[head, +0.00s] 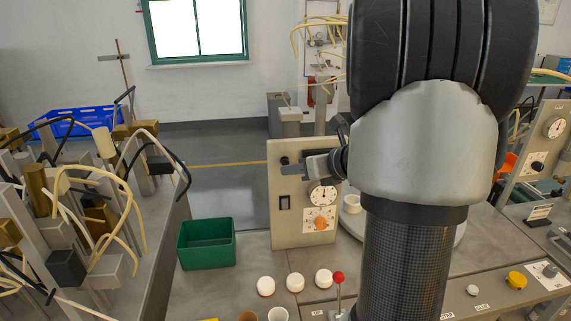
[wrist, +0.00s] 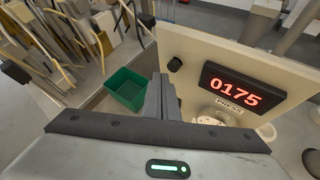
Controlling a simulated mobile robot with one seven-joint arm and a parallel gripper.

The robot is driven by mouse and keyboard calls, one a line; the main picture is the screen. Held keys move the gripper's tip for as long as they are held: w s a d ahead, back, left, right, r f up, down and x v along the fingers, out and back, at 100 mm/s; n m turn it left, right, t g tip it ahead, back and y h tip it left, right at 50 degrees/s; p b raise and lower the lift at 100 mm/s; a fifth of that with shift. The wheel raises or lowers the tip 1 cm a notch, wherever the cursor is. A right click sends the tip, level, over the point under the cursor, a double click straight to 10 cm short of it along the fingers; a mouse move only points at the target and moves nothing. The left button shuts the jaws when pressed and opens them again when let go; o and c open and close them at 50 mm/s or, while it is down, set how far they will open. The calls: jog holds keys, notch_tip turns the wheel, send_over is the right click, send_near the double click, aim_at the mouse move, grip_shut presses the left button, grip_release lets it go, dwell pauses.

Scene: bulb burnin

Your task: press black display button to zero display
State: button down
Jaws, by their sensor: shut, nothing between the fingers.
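A light upright panel (head: 290,228) carries a black display (wrist: 243,88) with red digits reading 0175, seen in the wrist view. A PRESS label sits just below the display. A round black button (wrist: 174,64) is on the panel to the left of the display; it also shows in the head view (head: 284,160). My gripper (wrist: 161,78) is shut and empty. In the head view my gripper (head: 284,170) is in front of the panel's upper part, just below the button, and hides the display. I cannot tell whether it touches the panel.
Lower on the panel are a black switch (head: 284,202), a dial gauge (head: 322,194) and an orange knob (head: 320,223). A green bin (head: 206,243) stands to the left. Several white caps (head: 295,282) and a red-topped lever (head: 338,279) are in front. Cluttered wired fixtures fill the far left.

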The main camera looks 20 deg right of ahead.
jog(key=shift+w, duration=0.1)
jog(key=shift+w+d, duration=0.15)
jog(key=shift+w, duration=0.2)
jog(key=shift+w+d, duration=0.1)
jog(key=shift+w, duration=0.35)
dwell(0.6)
dwell(0.3)
jog(key=shift+s+a, duration=0.2)
jog(key=shift+s, duration=0.7)
jog(key=shift+s+a, duration=0.25)
jog(key=shift+s, duration=0.55)
jog(key=shift+s+a, duration=0.25)
jog(key=shift+s, duration=0.55)
jog(key=shift+s+a, duration=0.25)
jog(key=shift+s, duration=0.55)
